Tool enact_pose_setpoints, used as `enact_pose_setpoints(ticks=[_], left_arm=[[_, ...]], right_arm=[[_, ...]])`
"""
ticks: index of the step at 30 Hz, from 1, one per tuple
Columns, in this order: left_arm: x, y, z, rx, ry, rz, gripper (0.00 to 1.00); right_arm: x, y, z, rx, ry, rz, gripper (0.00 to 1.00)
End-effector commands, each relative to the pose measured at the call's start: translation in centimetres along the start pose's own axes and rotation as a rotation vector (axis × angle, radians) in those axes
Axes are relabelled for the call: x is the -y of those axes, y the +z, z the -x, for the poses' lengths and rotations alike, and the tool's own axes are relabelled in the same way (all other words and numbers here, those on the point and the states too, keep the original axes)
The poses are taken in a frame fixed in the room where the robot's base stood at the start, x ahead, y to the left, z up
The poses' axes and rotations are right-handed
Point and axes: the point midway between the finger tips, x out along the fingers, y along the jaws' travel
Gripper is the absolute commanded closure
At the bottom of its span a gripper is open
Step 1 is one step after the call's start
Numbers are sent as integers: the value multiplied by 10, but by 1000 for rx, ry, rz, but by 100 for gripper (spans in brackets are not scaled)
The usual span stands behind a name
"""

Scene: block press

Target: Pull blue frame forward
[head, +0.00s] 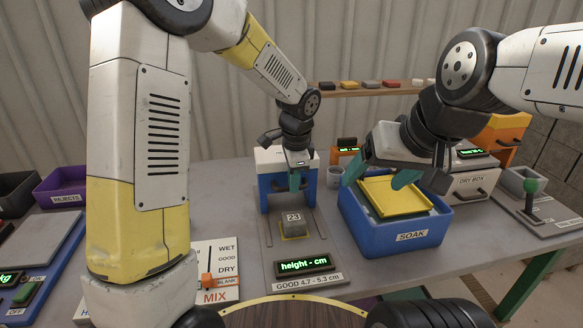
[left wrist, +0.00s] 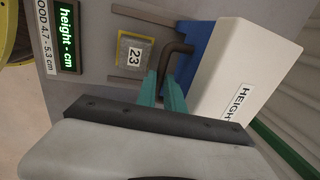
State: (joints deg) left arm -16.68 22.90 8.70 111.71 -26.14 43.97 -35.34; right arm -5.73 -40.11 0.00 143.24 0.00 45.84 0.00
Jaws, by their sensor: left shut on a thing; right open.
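The blue frame (head: 270,196) with a white top stands at the back of the grey height gauge plate (head: 270,250). In the left wrist view its blue side (left wrist: 200,50) and white top marked HEIGHT (left wrist: 232,75) show. My left gripper (head: 295,181) is in front of the frame. Its teal fingers (left wrist: 170,95) are shut on the frame's dark handle (left wrist: 180,47). A grey block marked 23 (head: 293,225) sits on a yellow-edged square in front of the frame. My right gripper (head: 382,177) is open over the yellow tray (head: 396,196) in the blue SOAK tub (head: 412,237).
A dark display reading "height - cm" (head: 305,266) lies at the plate's near end. A WET/GOOD/DRY board (head: 218,262) is to the left. The DRY BOX (head: 472,184) stands behind the tub at right.

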Motion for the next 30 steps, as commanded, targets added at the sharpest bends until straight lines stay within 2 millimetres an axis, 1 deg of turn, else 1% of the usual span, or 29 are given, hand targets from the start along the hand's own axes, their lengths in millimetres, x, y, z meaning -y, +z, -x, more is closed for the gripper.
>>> enact_pose_setpoints(ticks=[1, 6, 12, 15, 18, 21, 30], left_arm=[[-14, 0, 4, -1, -2, -6, 100], [-58, 1, 12, -1, -2, -6, 100], [-100, 1, 19, -1, -2, -4, 100], [-113, 1, 22, -1, -2, -3, 100], [-122, 2, 23, -1, -2, -2, 100], [-126, 2, 24, -1, -2, -1, 100], [-129, 1, 24, 0, 1, -2, 100]], right_arm=[[0, 0, 0, 0, 0, 0, 24], [0, 0, 0, 0, 0, 0, 24], [0, 0, 0, 0, 0, 0, 24], [0, 0, 0, 0, 0, 0, 24], [0, 0, 0, 0, 0, 0, 24], [0, 0, 0, 0, 0, 0, 24], [0, 0, 0, 0, 0, 0, 24]])
